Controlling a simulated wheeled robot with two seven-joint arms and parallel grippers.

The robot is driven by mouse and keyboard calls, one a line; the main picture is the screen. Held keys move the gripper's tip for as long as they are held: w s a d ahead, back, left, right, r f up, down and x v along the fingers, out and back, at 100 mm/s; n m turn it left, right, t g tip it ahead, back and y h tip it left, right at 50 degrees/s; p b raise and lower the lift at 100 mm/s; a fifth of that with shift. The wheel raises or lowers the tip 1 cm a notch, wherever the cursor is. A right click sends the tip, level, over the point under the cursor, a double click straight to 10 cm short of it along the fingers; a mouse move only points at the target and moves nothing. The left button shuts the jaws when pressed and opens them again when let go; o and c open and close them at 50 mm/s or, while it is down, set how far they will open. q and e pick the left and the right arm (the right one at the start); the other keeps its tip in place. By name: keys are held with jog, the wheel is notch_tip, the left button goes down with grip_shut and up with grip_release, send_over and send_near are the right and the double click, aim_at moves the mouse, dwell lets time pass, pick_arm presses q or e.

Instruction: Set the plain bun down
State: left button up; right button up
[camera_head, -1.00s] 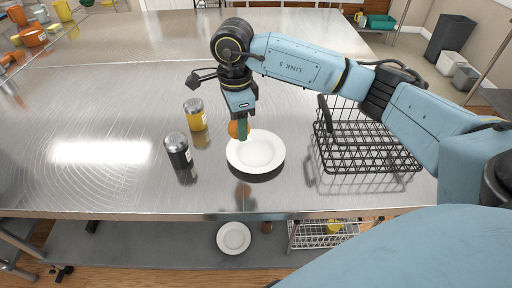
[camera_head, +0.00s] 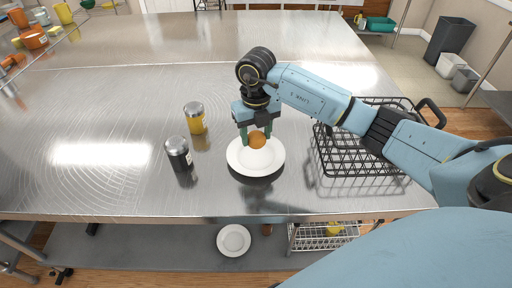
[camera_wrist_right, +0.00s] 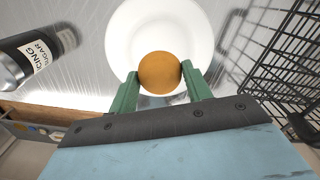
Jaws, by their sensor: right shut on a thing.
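The plain bun (camera_head: 257,140) is round and orange-brown. My right gripper (camera_head: 257,136) is shut on it, with a green finger at each side; the right wrist view shows the bun (camera_wrist_right: 160,72) between both fingertips. The bun is over the white plate (camera_head: 256,168), toward its far part in the head view. I cannot tell whether the bun touches the plate (camera_wrist_right: 130,28). My left gripper is not in view.
A black wire basket (camera_head: 340,160) is close on the right. The steel table (camera_head: 110,100) is clear at the left and behind. Another white plate (camera_head: 233,240) is on the lower shelf.

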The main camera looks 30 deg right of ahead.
aim_at(256, 157)
jog(key=shift+f, duration=2.6)
jog(key=shift+f, duration=0.2)
jog(key=o, duration=1)
notch_tip(256, 157, up, 12)
jog(key=shift+r, duration=0.25)
